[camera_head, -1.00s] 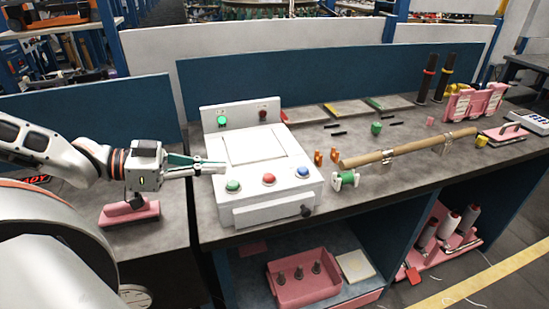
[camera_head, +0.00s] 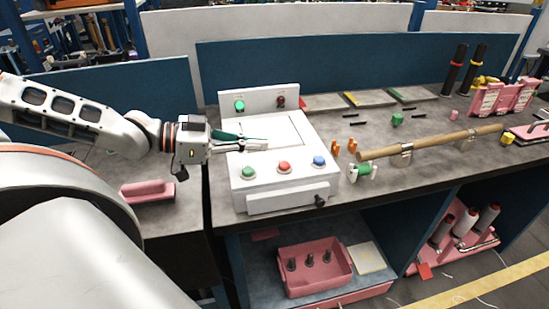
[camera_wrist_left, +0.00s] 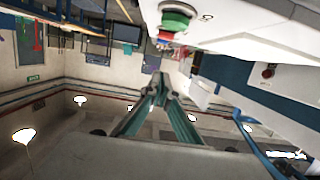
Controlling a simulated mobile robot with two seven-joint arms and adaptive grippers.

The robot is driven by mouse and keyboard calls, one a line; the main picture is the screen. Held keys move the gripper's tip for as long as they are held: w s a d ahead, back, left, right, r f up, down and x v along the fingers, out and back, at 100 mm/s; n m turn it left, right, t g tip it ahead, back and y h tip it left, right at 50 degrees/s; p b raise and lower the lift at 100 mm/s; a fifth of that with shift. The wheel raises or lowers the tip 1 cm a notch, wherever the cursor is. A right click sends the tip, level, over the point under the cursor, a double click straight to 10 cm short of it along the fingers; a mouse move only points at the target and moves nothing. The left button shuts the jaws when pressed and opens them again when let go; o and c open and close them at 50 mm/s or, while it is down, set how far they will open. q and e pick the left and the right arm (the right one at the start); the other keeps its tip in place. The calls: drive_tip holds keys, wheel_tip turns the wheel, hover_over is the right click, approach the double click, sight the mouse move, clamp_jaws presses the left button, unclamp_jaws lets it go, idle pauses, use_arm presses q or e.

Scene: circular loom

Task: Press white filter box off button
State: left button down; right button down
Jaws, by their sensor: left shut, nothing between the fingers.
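The white filter box (camera_head: 262,201) stands on the grey bench. Its front slope carries a green button (camera_head: 249,173), a red button (camera_head: 284,167) and a blue button (camera_head: 319,161). Its raised back panel has a green round control (camera_head: 239,106) and a red one (camera_head: 280,101). My left gripper (camera_head: 264,145) is shut and empty, its fingertips over the left part of the box top, behind the green button. In the left wrist view the shut fingertips (camera_wrist_left: 157,86) point away, with a green button (camera_wrist_left: 178,18) and a red control (camera_wrist_left: 268,72) beyond. My right gripper is not in view.
A wooden rod (camera_head: 430,143) lies on holders right of the box. A pink block (camera_head: 148,191) sits on the left bench. A blue partition (camera_head: 330,67) stands behind. A pink tray (camera_head: 318,279) is on the shelf below.

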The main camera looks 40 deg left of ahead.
sight(275, 170)
use_arm(q)
drive_tip(key=x, duration=0.4)
drive_tip(key=shift+w+d, duration=0.2)
drive_tip(key=shift+w, duration=0.05)
wheel_tip(275, 170, down, 3)
drive_tip(key=shift+s+a+r, duration=0.1)
drive_tip(key=shift+a+r, duration=0.05)
drive_tip(key=shift+f, duration=0.65)
drive_tip(key=shift+f, duration=0.1)
